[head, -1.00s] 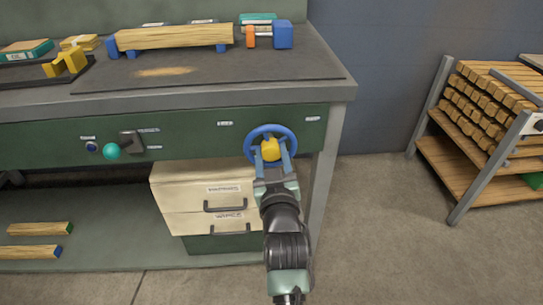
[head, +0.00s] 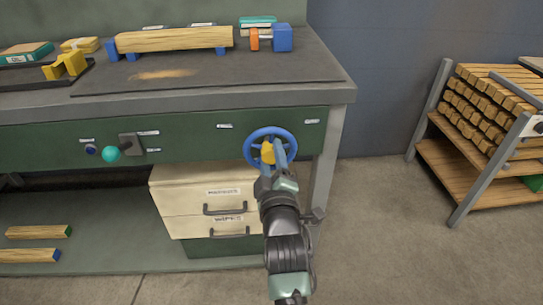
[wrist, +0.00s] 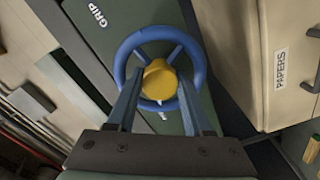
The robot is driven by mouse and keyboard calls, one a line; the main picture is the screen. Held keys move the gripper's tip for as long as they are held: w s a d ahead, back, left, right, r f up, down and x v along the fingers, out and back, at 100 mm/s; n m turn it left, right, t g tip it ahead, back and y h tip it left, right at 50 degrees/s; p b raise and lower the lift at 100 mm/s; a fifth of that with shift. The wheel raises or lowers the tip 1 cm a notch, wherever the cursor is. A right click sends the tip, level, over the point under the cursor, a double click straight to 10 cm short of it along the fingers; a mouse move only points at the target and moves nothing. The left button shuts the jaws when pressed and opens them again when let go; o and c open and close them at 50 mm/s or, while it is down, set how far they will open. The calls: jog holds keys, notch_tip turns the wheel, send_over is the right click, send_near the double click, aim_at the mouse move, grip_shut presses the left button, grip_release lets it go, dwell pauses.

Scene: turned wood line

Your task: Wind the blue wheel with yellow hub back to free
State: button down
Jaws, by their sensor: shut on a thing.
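The blue wheel (head: 247,148) with its yellow hub (head: 267,154) is on the green front panel of the bench, near the right end. My gripper (head: 273,158) reaches it from the front and is shut on the hub. In the wrist view the blue rim (wrist: 199,62) circles the yellow hub (wrist: 160,78), with one finger of my gripper (wrist: 160,88) on each side of it. In the head view small labels sit left and right of the wheel, too small to read. My fingers hide part of the wheel.
Cream drawers (head: 185,205) stand under the bench, left of my arm. A teal knob (head: 111,154) sits farther left on the panel. A rack of wood pieces (head: 435,155) stands at the right, with clear floor between.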

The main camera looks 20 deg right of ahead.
jog(key=shift+f+n, duration=0.1)
jog(key=shift+n, duration=0.5)
jog(key=c, duration=0.6)
grip_release()
jog(key=p+v, duration=0.1)
jog(key=v, duration=1.2)
